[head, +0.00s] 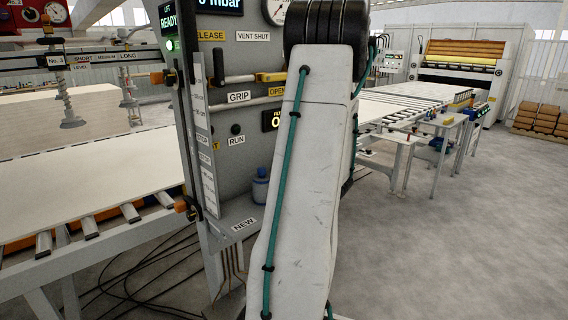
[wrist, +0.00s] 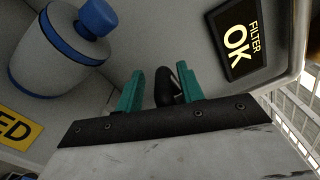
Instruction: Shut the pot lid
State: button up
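My gripper (wrist: 160,86) shows in the wrist view with its two teal fingers apart. A curved black handle (wrist: 165,84) is between them, close to the right finger; I cannot tell if they touch. I take it for the pot lid's handle, but the lid and pot under it are hidden, so I cannot tell how far the lid is open. In the head view my arm covers this part of the grey panel, and the gripper does not show.
A blue-banded canister (wrist: 60,50) is close by at upper left; it stands on the NEW ledge in the head view (head: 260,187). A FILTER OK display (wrist: 240,40) is at right. A yellow label (wrist: 18,130) is at lower left. Roller conveyor (head: 90,185) stands left; floor (head: 470,240) is clear right.

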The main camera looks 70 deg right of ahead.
jog(key=v, duration=0.7)
jog(key=shift+s, duration=0.3)
jog(key=shift+a, duration=0.1)
